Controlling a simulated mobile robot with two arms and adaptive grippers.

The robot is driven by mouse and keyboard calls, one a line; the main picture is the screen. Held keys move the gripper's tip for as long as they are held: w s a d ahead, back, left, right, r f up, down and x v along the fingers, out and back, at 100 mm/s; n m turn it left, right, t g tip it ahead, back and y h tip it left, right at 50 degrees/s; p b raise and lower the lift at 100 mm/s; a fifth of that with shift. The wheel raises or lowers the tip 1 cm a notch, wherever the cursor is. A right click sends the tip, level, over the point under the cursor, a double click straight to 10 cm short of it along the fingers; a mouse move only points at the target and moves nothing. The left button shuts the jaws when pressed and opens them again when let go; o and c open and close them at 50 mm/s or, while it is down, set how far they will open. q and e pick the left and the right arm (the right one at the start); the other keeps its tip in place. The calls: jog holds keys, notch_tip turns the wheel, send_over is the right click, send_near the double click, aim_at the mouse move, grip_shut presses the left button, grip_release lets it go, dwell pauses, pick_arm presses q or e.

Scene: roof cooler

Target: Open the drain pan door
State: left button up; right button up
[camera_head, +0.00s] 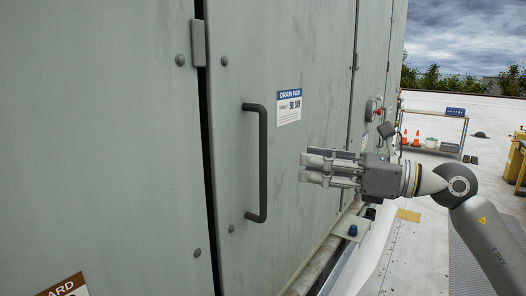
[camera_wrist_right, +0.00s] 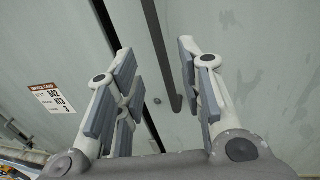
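The drain pan door (camera_head: 310,60) is a grey-green metal panel with a blue-and-white label (camera_head: 289,107). A narrow dark gap runs along its left edge; I cannot tell if the door is slightly ajar. Its dark upright bar handle (camera_head: 263,165) is near that edge. My right gripper (camera_head: 303,168) is to the right of the handle in the head view, apart from it, with nothing held. In the right wrist view its fingers (camera_wrist_right: 158,52) are spread, and the handle (camera_wrist_right: 161,50) shows beyond and between them. My left gripper is not in view.
A metal bracket (camera_head: 199,43) is at the top of the gap. A brown-and-white card (camera_wrist_right: 53,98) is on the left panel. A ledge with a blue-capped bolt (camera_head: 353,230) lies below my right gripper. A shelf cart (camera_head: 436,114) with orange cones stands farther back on the open roof.

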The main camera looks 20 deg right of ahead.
jog(key=p+x, duration=0.5)
jog(key=x, duration=0.5)
jog(key=shift+a+p, duration=0.3)
jog(key=shift+a, duration=0.1)
grip_shut()
